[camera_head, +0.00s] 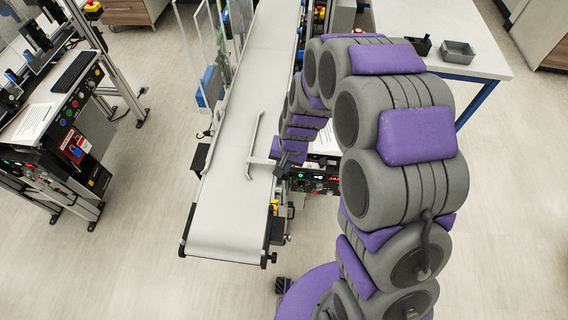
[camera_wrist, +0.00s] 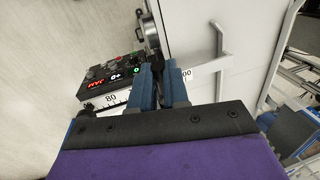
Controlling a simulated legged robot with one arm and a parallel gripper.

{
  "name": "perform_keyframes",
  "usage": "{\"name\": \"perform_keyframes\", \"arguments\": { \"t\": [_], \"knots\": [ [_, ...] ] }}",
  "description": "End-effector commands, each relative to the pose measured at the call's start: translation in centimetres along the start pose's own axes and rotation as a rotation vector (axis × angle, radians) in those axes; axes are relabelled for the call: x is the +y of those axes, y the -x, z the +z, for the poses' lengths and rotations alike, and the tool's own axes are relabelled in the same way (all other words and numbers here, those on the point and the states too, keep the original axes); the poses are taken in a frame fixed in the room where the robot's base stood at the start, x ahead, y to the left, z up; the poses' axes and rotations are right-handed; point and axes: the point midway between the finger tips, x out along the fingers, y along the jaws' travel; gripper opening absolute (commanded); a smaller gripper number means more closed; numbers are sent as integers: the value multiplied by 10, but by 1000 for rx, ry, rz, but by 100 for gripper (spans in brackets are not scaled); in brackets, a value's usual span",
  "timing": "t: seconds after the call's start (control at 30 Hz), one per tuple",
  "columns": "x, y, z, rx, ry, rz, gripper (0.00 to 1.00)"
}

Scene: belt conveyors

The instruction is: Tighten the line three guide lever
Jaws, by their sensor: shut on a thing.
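My gripper (camera_wrist: 160,85) shows two blue fingers in the wrist view, close together and shut on the guide lever. The lever is mostly hidden between the fingers. A round metal clamp part (camera_wrist: 148,32) shows just beyond them at the belt's edge. In the head view my gripper (camera_head: 283,168) is at the right edge of the white belt (camera_head: 232,215), small and partly covered by my arm. The pale guide rail (camera_head: 253,145) lies over the belt to its left; it also shows in the wrist view (camera_wrist: 221,60).
A black control box (camera_wrist: 112,78) with a red display and buttons sits left of my fingers, beside a scale plate marked 80 (camera_wrist: 111,99). Another conveyor station (camera_head: 65,125) stands at the left. A white table (camera_head: 450,40) stands at the back right. Open floor lies left of the belt.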

Motion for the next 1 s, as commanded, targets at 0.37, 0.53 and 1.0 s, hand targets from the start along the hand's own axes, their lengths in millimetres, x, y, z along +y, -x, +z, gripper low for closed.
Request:
{"name": "perform_keyframes", "arguments": {
  "t": [0.37, 0.53, 1.0],
  "knots": [
    [-1, 1, -3, 10, -7, -3, 0],
    [-1, 1, -2, 8, -6, -2, 28],
    [0, 5, 0, 7, -5, -3, 41]
  ]
}}
